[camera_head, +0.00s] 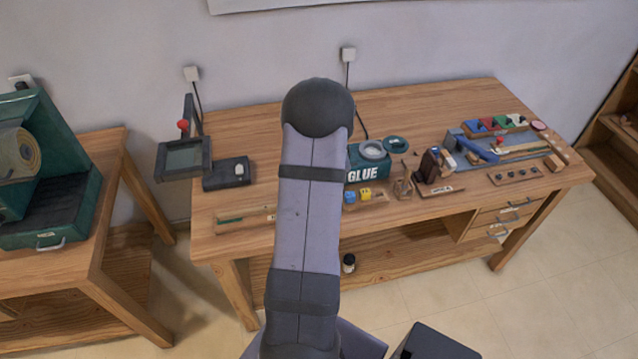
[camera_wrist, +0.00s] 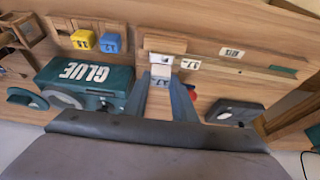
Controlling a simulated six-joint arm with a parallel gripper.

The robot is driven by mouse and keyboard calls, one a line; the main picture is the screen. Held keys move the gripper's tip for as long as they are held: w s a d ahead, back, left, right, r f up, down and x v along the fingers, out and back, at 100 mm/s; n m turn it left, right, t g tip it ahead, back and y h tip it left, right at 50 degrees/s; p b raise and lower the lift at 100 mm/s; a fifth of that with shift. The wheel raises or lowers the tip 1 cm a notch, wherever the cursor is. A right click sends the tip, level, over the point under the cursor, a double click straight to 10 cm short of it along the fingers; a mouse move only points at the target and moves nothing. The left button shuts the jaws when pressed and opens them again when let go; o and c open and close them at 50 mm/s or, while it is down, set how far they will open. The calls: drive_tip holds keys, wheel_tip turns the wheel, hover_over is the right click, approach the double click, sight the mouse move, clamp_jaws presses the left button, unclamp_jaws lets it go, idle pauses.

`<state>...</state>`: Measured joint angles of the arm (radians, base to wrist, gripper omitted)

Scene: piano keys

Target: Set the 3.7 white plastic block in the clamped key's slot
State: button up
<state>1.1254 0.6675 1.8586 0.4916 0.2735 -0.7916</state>
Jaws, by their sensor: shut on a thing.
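My gripper (camera_wrist: 162,78) points down over the near left part of the bench, its two grey fingers close together. A small white block (camera_wrist: 161,59) shows between the fingertips, and a dark marking like "3.7" shows just behind it; the gripper is shut on this block. Pale wooden pieces (camera_wrist: 165,43) lie just beyond it. A long wooden strip (camera_wrist: 240,66), which seems to be the key, extends to the right, with a small marked white piece (camera_wrist: 190,63) near its end. I cannot make out the slot or whether the block touches it. In the head view my arm hides the gripper.
The green GLUE box (camera_head: 366,165) stands beside my arm, with a blue block (camera_head: 349,197) and a yellow block (camera_head: 365,193) in front. A dark device (camera_head: 226,173) carries a small white piece. A framed magnifier-like panel (camera_head: 184,160) stands at the bench's left end.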

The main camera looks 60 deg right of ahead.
drive_tip(key=shift+f+b, duration=1.05)
drive_tip(key=shift+b, duration=0.35)
idle(2.1)
idle(0.3)
drive_tip(key=o, duration=1.5)
drive_tip(key=shift+r, duration=0.15)
drive_tip(key=shift+r+p, duration=2.5)
drive_tip(key=shift+r, duration=0.85)
